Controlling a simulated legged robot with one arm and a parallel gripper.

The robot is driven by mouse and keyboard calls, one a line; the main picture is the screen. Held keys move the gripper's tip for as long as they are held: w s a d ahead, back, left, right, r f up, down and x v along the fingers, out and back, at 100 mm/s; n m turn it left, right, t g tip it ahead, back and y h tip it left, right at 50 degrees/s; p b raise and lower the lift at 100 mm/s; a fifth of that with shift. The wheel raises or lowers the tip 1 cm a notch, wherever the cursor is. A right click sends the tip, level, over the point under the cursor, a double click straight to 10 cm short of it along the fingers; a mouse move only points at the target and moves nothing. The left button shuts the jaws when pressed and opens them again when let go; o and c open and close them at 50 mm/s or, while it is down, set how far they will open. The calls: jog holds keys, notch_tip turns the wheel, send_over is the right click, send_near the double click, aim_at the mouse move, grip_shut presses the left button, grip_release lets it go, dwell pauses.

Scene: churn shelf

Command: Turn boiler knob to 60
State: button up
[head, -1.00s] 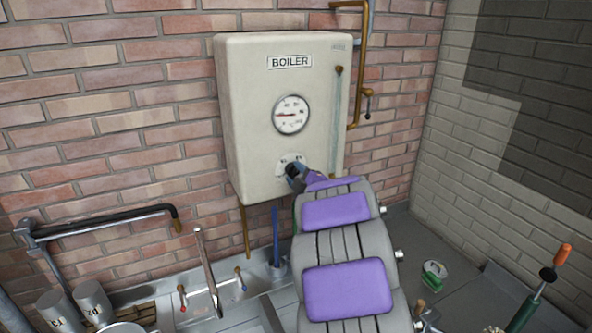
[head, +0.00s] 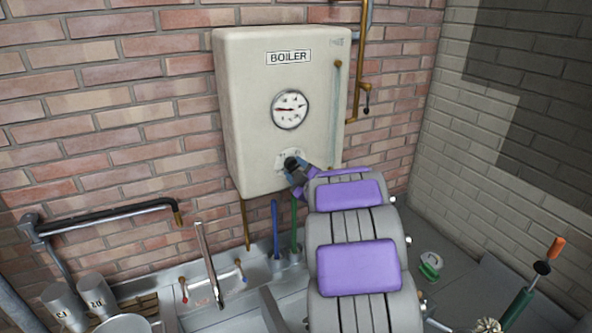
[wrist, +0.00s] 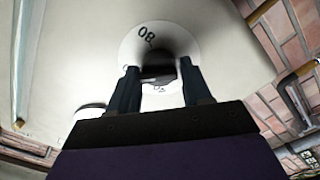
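The cream boiler (head: 250,120) hangs on the brick wall in the head view, with a round gauge (head: 290,109) above its knob dial (head: 290,155). The dark boiler knob (wrist: 159,68) shows in the wrist view, in front of a white dial plate where "80" (wrist: 147,32) is readable, turned in the picture. My gripper (wrist: 159,72) has its two dark fingers apart, one on each side of the knob. I cannot tell whether they touch it. In the head view my gripper (head: 291,165) covers most of the knob, hiding its pointer.
A copper pipe (head: 357,105) runs right of the boiler. Below it is a metal sink (head: 262,272) with a tap (head: 207,262). Metal cups (head: 97,294) stand at lower left. A green brush (head: 431,265) and an orange-handled tool (head: 551,249) lie at right.

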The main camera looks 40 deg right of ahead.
jog(key=o, duration=0.4)
jog(key=shift+d+f, duration=0.15)
jog(key=shift+f, duration=0.05)
jog(key=shift+o, duration=0.2)
jog(key=shift+r, duration=0.1)
jog(key=b+v, duration=0.6)
jog(key=v, duration=1.1)
jog(key=shift+s, duration=0.15)
jog(key=shift+d, duration=0.1)
